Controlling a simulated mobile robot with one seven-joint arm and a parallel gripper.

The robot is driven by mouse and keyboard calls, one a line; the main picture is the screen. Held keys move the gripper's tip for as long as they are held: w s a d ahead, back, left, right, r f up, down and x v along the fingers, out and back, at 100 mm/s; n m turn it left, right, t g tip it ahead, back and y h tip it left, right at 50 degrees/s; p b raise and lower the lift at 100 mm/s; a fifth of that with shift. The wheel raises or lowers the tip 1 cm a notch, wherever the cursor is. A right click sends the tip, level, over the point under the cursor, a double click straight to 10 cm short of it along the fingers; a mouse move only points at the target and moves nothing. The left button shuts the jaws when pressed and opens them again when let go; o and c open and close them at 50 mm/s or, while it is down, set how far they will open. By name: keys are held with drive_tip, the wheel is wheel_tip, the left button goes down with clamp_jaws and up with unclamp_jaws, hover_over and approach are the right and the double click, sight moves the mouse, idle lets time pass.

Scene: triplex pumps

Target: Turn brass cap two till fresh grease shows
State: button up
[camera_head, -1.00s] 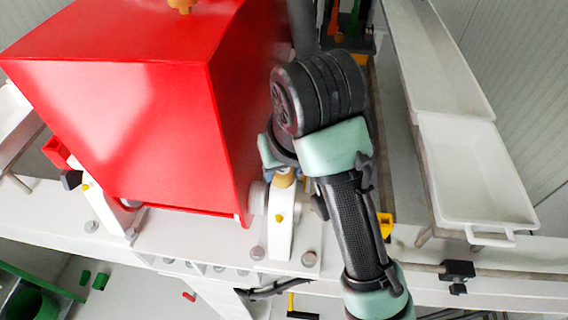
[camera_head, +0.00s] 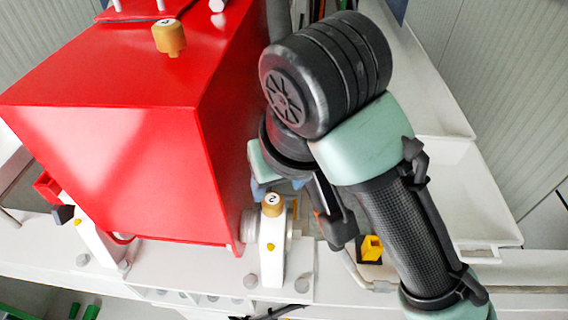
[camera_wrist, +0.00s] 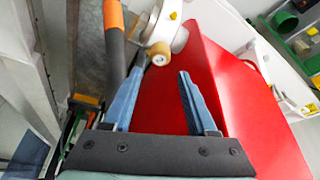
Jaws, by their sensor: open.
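Brass cap two (camera_head: 272,203), marked "2", stands upright on a white bearing block (camera_head: 271,250) beside the red housing (camera_head: 120,150). In the wrist view a brass cap (camera_wrist: 160,55) shows just beyond the gap between my fingertips, nearer the left one. My gripper (camera_wrist: 159,73) is open, with two blue fingers and nothing between them. In the head view my arm hides most of the gripper; a bit of blue (camera_head: 259,188) shows just above the cap. I see no grease at the cap.
Another brass cap (camera_head: 169,37) stands on top of the housing. An orange-and-black handle (camera_wrist: 114,45) lies close to my left finger in the wrist view. A white tray (camera_head: 480,205) is at right, and a yellow part (camera_head: 371,248) sits beside my arm.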

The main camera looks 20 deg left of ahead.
drive_tip(key=v, duration=0.4)
drive_tip(key=shift+d+r, duration=0.1)
drive_tip(key=shift+r, duration=0.2)
drive_tip(key=shift+s, duration=0.1)
